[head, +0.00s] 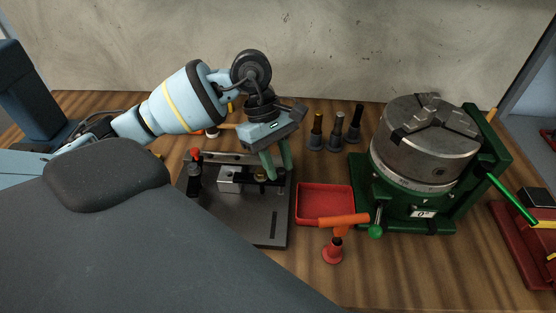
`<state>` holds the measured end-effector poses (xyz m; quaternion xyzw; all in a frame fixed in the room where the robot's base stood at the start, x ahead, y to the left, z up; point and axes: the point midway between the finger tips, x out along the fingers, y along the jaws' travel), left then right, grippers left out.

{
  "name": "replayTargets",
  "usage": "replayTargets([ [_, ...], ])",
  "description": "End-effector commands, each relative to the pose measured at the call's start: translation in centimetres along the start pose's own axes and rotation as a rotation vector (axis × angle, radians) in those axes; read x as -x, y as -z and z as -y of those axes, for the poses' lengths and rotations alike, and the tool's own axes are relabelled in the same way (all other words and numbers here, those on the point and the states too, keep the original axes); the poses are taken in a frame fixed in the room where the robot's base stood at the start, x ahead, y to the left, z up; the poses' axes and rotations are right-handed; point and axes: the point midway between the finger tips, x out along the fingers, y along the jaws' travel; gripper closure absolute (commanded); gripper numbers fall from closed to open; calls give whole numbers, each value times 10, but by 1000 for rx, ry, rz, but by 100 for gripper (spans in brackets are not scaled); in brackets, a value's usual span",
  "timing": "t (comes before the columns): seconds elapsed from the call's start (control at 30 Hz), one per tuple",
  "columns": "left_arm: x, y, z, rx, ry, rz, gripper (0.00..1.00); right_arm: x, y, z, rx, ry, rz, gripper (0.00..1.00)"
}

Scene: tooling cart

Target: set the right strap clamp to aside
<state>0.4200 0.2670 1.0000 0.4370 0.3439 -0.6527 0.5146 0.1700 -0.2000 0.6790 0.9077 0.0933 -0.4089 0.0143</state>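A dark fixture plate (262,228) lies on the wooden bench left of centre, with a small grey metal block (229,180) on it. The right strap clamp (261,174), dark with a brass-coloured nut, is at the right of the block and partly hidden by my fingers. Another dark clamp (193,181) stands at the left. My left gripper (277,174) points down over the plate's right part, its green fingertips at the right clamp. The fingers are a little apart; whether they touch the clamp cannot be told. My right gripper is not in view.
An empty-looking red tray (325,203) lies right of the plate. An orange-handled tool on a red base (334,250) stands in front of it. Several dark tool holders (337,133) stand behind. A green rotary table with a chuck (423,150) fills the right.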

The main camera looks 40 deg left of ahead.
Motion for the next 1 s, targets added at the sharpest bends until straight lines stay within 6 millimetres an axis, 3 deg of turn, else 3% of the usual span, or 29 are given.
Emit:
replayTargets([
  [0.03, 0, 0, 0, 0, 0, 0, 77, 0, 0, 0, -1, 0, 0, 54],
  [0.2, 0, 0, 0, 0, 0, 0, 100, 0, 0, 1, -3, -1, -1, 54],
  [0.57, 1, 2, -1, 47, -18, 0, 100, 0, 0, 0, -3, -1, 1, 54],
  [1.0, 6, 13, -6, 356, -147, 1, 100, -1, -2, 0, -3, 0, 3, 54],
])
